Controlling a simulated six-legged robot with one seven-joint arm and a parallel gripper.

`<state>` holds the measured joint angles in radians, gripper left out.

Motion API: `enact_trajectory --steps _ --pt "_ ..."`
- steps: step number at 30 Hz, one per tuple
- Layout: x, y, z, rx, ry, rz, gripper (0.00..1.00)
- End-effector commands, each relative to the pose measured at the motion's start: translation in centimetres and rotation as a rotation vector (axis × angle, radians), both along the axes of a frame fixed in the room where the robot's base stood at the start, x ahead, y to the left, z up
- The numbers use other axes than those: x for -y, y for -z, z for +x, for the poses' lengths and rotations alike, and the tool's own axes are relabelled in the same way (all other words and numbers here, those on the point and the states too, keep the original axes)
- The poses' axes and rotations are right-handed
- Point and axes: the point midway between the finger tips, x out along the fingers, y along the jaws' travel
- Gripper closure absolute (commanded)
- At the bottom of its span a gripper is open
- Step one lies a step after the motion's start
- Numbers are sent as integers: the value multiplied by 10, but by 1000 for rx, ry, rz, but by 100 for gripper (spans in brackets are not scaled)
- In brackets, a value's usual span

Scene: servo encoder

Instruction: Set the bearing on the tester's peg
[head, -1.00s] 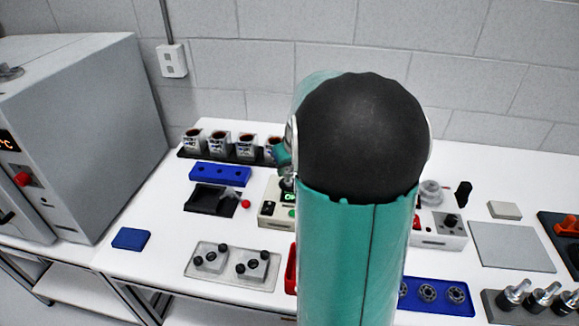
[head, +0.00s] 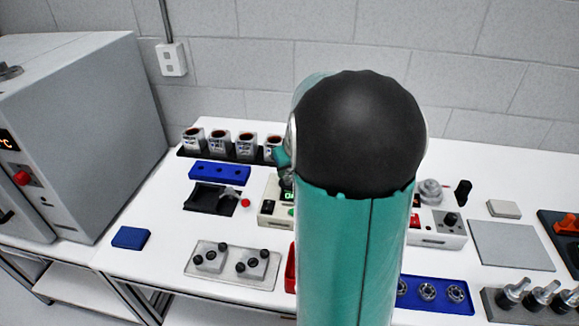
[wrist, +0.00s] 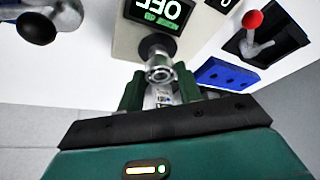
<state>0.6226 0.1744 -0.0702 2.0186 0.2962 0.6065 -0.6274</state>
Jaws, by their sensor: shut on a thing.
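The tester (head: 270,208) is a pale box left of my arm in the head view, partly covered by it. In the wrist view its front (wrist: 125,35) and green-lit display (wrist: 158,14) show, with a dark round base (wrist: 155,45) below the display. A shiny metal ring, which looks like the bearing (wrist: 160,73), sits between the green fingers of my gripper (wrist: 158,88), which is shut on it. It is right in front of the dark base. Whether it is around the peg or only lined up with it, I cannot tell.
A blue tray (head: 408,300) with several bearings lies right of my arm. A grey tray (head: 203,275) with knobbed blocks, a blue rack (head: 220,174) and a black fixture with a lever (head: 205,199) are on the left. A control box (head: 440,238) stands behind right.

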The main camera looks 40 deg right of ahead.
Motion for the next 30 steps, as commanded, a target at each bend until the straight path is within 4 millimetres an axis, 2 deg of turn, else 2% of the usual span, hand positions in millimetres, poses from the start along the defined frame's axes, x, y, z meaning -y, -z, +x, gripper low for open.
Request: enact_trajectory --steps 30 --pt "0 15 0 0 -1 -1 88"
